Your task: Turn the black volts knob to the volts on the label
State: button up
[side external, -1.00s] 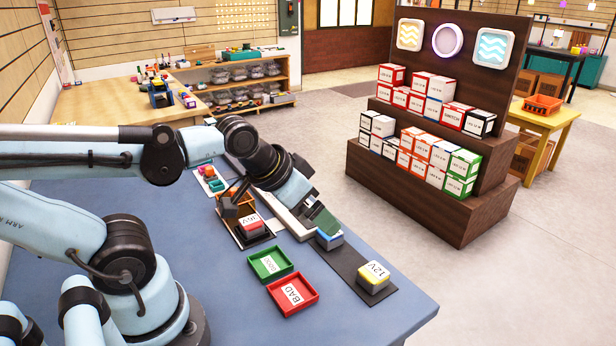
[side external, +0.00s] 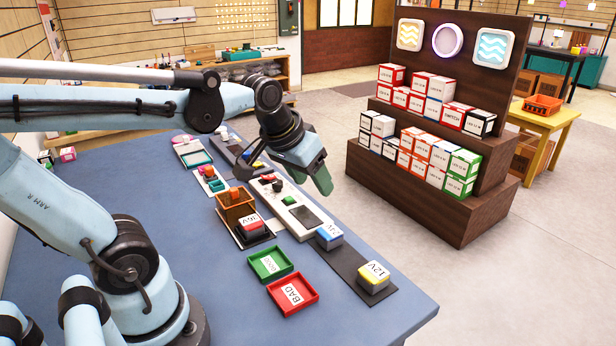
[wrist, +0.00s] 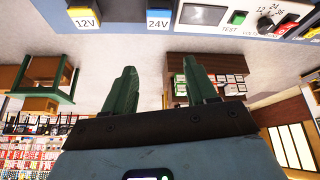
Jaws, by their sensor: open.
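The black volts knob (wrist: 265,23) is on the white tester panel (side external: 270,181), at the upper right of the wrist view, with 12, 24 and 36 marked around it. In the side view the knob is too small to read its setting. A blue-and-white block labelled 24V (side external: 329,237) and a yellow-and-white block labelled 12V (side external: 374,277) sit on a dark strip. A red-and-white labelled block (side external: 250,225) rests in the dark holder; its number is unclear. My gripper (side external: 322,184), with green fingers, is open and empty above the tester, also visible in the wrist view (wrist: 160,80).
The tester has a dark screen (side external: 305,216), a green button (side external: 289,200) and a red switch (wrist: 288,25). Green (side external: 252,272) and red (side external: 273,296) trays, marked GOOD and BAD, lie in front. The blue table's front right is clear.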

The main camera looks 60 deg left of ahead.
jog(key=w+a+r+n+g, duration=0.1)
jog(key=w+a+n+g, duration=0.15)
jog(key=a, duration=0.35)
jog(key=w+a+r+n+g, duration=0.1)
jog(key=w+a+n, duration=0.25)
jog(key=a, duration=0.35)
jog(key=n+g, duration=0.2)
jog(key=n, duration=0.3)
send_near(277, 181)
jog(key=shift+h, duration=0.4)
jog(key=f, duration=0.8)
jog(key=shift+a+f, duration=0.25)
jog(key=shift+a, duration=0.05)
jog(key=c, duration=1.1)
jog(key=shift+o, duration=0.2)
